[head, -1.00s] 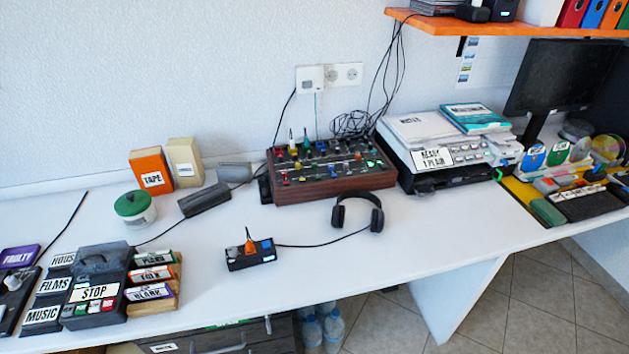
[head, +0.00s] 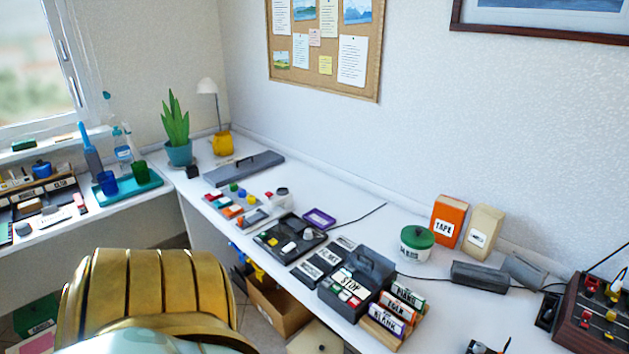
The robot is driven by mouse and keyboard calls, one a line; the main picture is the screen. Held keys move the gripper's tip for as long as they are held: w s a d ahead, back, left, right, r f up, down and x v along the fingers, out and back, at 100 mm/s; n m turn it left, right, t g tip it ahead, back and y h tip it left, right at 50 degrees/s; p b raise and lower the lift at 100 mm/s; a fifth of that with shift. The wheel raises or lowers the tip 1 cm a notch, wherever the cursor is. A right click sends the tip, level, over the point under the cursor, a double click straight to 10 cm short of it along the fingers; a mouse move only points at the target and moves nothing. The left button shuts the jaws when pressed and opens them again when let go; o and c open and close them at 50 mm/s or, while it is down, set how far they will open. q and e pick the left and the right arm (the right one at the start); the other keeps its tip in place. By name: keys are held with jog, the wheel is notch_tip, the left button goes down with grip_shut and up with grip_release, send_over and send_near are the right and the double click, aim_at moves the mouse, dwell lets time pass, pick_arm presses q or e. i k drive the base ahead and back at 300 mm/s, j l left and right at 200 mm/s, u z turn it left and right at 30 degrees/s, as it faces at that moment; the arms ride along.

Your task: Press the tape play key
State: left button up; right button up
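A dark grey tape player (head: 358,284) stands on the white desk, right of centre in the head view. It has a label reading STOP on its sloped front. Small coloured keys (head: 346,297) in red, green and white sit below that label; which one is play is too small to tell. Neither gripper shows in the head view. A large gold and pale part of my own body covers the lower left.
A rack of labelled tapes (head: 396,309) stands right of the player, dark labelled boxes (head: 320,262) left of it. A green-lidded jar (head: 416,243) and an orange TAPE box (head: 448,221) stand behind. A cardboard box (head: 283,305) sits below the desk edge.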

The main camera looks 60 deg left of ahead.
aim_at(335, 289)
jog(key=u, duration=1.6)
